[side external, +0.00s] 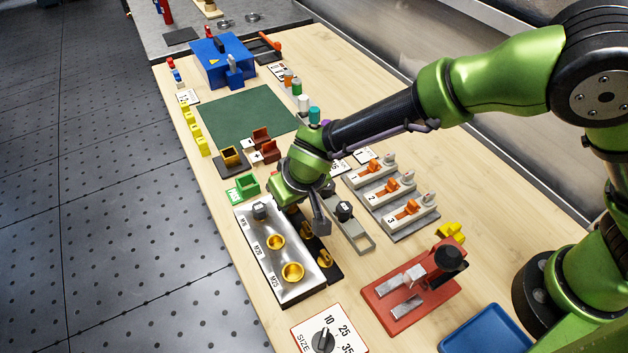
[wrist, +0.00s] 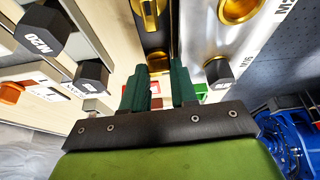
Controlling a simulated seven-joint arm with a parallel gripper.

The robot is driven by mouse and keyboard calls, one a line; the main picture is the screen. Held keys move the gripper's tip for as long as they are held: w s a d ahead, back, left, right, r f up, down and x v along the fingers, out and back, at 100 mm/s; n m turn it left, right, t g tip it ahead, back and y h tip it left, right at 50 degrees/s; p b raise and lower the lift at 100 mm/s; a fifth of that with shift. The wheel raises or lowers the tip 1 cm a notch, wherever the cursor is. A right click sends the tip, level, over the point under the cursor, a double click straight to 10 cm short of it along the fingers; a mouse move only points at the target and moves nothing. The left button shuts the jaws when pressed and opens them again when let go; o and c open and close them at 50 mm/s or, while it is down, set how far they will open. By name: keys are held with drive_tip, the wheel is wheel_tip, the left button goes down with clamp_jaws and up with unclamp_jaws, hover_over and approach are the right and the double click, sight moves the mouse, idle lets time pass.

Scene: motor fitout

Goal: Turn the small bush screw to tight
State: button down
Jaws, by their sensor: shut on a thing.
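The metal block (side external: 258,255) labelled M16, M20 and M25 holds brass bushes. A dark hex gland (wrist: 217,71) stands at its M16 place. A dark strip (side external: 334,275) with brass screws (side external: 325,258) runs beside the block. My gripper (side external: 300,213) is low over the M16 end of this strip. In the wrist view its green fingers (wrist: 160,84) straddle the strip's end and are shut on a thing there. This appears to be the small bush screw, mostly hidden between the fingers, so I cannot see how far it is turned.
A grey holder with a dark hex gland (side external: 344,211) lies close on the right. Beyond it is a rack with orange levers (side external: 393,191). A green box (side external: 247,185) stands close on the left. A red fixture (side external: 413,286) and size dial (side external: 323,341) are in front.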

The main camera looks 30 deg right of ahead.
drive_tip(key=shift+m, duration=0.4)
drive_tip(key=c, duration=1.2)
unclamp_jaws()
drive_tip(key=shift+o, duration=0.2)
drive_tip(key=v, duration=1.7)
drive_tip(key=shift+a, duration=0.3)
